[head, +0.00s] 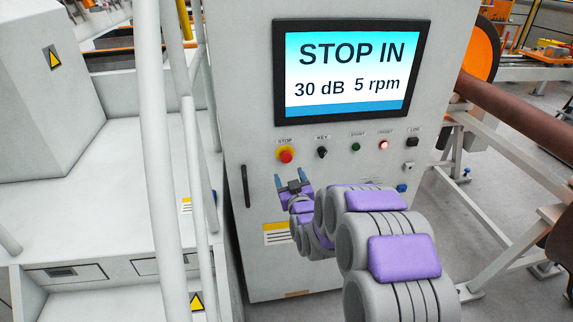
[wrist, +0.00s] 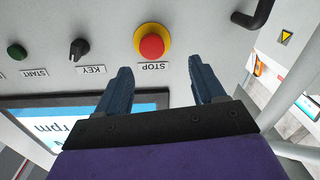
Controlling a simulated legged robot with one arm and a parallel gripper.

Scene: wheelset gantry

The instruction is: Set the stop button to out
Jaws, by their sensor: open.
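The stop button (head: 286,156) is a red mushroom button on a yellow ring, at the left of the control row on the grey cabinet. Its label reads STOP. In the wrist view the stop button (wrist: 152,46) appears upside down, beyond and between my fingertips. My gripper (head: 293,182) is open and empty, just below the button in the head view. In the wrist view my gripper (wrist: 162,78) shows two blue fingers spread apart, not touching the button. The screen (head: 346,72) reads STOP IN, 30 dB, 5 rpm.
A key switch (head: 322,152), green start button (head: 355,147), lit red reset button (head: 384,145) and black LOG control (head: 412,142) sit right of the stop button. A black handle (head: 245,186) is lower left. White railing posts (head: 153,130) stand left of the cabinet.

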